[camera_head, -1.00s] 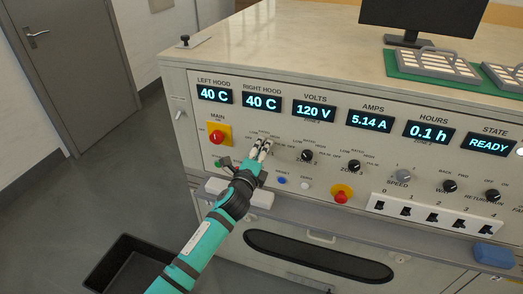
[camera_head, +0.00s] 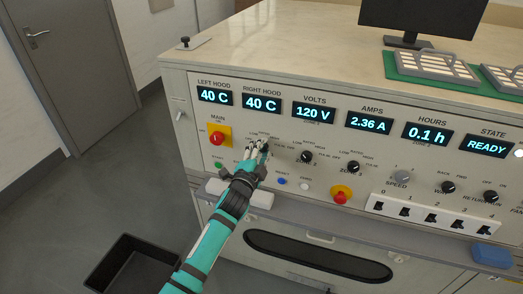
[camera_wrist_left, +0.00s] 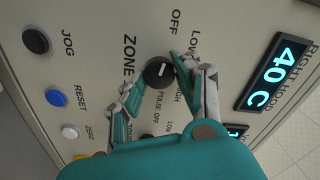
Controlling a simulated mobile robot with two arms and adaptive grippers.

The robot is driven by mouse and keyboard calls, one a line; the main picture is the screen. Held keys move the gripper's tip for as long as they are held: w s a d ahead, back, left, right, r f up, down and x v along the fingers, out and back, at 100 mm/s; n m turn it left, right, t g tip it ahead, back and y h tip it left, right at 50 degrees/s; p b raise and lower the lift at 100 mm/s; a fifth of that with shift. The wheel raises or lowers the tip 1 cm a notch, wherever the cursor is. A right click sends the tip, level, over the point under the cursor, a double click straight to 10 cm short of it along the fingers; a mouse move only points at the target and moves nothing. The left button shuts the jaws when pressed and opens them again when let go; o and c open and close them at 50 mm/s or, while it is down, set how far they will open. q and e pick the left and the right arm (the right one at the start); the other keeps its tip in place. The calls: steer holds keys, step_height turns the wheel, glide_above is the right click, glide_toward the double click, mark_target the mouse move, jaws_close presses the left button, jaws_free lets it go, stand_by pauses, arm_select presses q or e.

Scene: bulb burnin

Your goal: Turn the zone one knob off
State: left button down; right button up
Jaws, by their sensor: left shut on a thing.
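The zone one knob (camera_wrist_left: 158,73) is round and black with a short white mark, and sits on the cream panel. In the left wrist view its "OFF" and "LOW" labels show above it and "HIGH" to its lower right. I cannot tell exactly which label the mark points at. My left gripper (camera_head: 257,149) is shut on this knob, with one finger on each side, as the left wrist view shows (camera_wrist_left: 153,76). In the head view the fingers hide most of the knob. My right gripper is not in view.
To the right are the zone two knob (camera_head: 307,156) and another zone knob (camera_head: 354,167). The red main switch (camera_head: 217,138) is left of my gripper. Below are a blue button (camera_head: 281,181) and a red emergency button (camera_head: 341,194). The amps display (camera_head: 369,123) reads 2.36 A.

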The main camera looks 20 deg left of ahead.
arm_select(q)
steer(key=shift+f, duration=0.1)
stand_by(0.4)
steer(key=c, duration=0.9)
jaws_free()
steer(key=shift+c, duration=0.2)
steer(key=shift+s, duration=0.1)
steer(key=s, duration=1.2)
steer(key=shift+a, duration=0.2)
steer(key=shift+w, duration=0.1)
